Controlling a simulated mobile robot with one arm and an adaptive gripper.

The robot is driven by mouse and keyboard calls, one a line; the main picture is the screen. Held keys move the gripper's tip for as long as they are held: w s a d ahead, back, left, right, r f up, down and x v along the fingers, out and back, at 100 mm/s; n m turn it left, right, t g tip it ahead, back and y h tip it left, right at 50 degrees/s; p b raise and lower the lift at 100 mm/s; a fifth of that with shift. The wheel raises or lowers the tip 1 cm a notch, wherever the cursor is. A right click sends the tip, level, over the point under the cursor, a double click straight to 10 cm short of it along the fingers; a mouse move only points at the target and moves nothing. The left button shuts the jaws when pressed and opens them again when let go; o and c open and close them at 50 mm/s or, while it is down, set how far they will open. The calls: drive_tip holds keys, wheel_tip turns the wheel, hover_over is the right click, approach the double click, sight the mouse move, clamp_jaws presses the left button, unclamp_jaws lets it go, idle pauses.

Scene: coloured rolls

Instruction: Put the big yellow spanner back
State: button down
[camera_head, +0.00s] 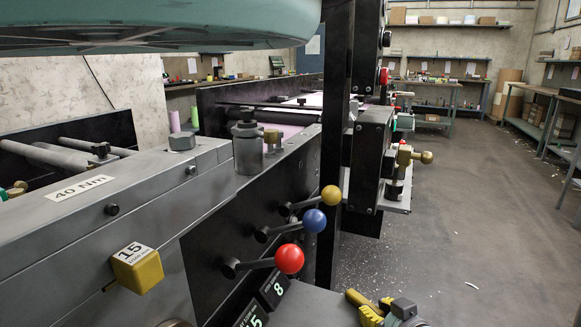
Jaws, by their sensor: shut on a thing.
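I cannot make out my gripper in this view. No whole yellow spanner shows clearly. At the bottom right, a ridged yellow piece (368,311) is cut off by the lower edge, so I cannot tell whether it is part of the big yellow spanner. A grey block (403,308) is right beside it. A yellow block (137,268) with a label reading 15 sits on the front side of the grey machine frame (120,208) at the left.
Yellow (330,195), blue (314,221) and red (289,259) ball-ended levers stick out from the machine's dark side panel. A black upright post (335,130) stands behind them. A large teal round part (160,22) overhangs the top left. Open floor (470,230) lies at the right.

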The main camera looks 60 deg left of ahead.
sight(378, 311)
idle(0.4)
drive_tip(key=shift+r+p, duration=1.9)
drive_tip(key=shift+r, duration=1.1)
drive_tip(key=shift+r, duration=0.1)
